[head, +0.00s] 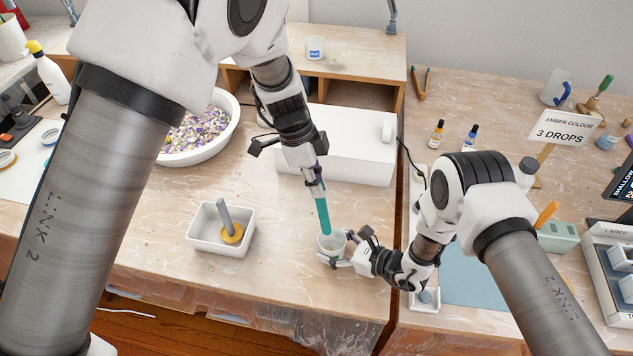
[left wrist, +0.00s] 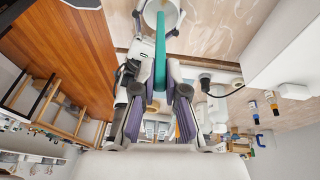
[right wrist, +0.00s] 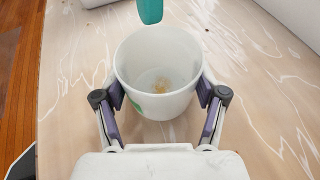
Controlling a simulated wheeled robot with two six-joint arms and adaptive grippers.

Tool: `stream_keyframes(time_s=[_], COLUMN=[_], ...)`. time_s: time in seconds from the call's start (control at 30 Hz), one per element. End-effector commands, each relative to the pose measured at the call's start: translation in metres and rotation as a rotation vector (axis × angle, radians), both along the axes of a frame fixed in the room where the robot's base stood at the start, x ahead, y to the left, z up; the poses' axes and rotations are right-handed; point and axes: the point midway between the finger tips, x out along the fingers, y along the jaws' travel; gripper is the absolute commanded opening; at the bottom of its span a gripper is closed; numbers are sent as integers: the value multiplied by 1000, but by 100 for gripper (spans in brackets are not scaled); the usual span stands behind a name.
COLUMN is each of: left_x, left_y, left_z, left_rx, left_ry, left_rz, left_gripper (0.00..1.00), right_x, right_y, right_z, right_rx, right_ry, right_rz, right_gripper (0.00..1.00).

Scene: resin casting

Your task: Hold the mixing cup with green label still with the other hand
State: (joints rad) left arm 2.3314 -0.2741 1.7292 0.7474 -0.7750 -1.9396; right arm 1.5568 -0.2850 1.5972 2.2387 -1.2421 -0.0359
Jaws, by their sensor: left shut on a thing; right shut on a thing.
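The mixing cup (head: 324,248) is white and stands upright near the front edge of the table. My right gripper (head: 348,252) is shut on it, with one finger on each side of the wall in the right wrist view (right wrist: 157,95). A bit of its green label (right wrist: 137,109) shows beside the left finger. My left gripper (head: 314,186) is shut on a teal stick (head: 323,215), which points down at the cup. In the right wrist view the stick's tip (right wrist: 150,12) appears at the far rim, not down inside.
A white tray (head: 205,236) with a grey-handled tool stands left of the cup. A white box (head: 350,150) and a bowl of coloured bits (head: 232,128) are behind. A small white dish (head: 418,303) sits close to my right arm. The table between tray and cup is clear.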

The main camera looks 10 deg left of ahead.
Motion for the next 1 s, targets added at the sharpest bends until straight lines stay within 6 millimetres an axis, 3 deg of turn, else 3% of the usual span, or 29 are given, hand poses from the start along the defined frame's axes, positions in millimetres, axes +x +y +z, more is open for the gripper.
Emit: stream_keyframes(time_s=[0.37, 0.4, 0.47, 0.83, 1.0], left_x=[0, 0, 0, 0, 0], left_y=[0, 0, 0, 0, 0], left_z=[0, 0, 0, 0, 0], left_rx=[0, 0, 0, 0, 0], left_ry=[0, 0, 0, 0, 0], left_rz=[0, 0, 0, 0, 0], left_gripper=[0, 0, 0, 0, 0], right_x=[0, 0, 0, 0, -7], right_y=[0, 0, 0, -2, -23], right_z=[0, 0, 0, 1, 9], right_rx=[0, 0, 0, 0, -1], right_ry=[0, 0, 0, 0, 1], right_rz=[0, 0, 0, 0, -4], right_gripper=[29, 81, 100, 100, 100])
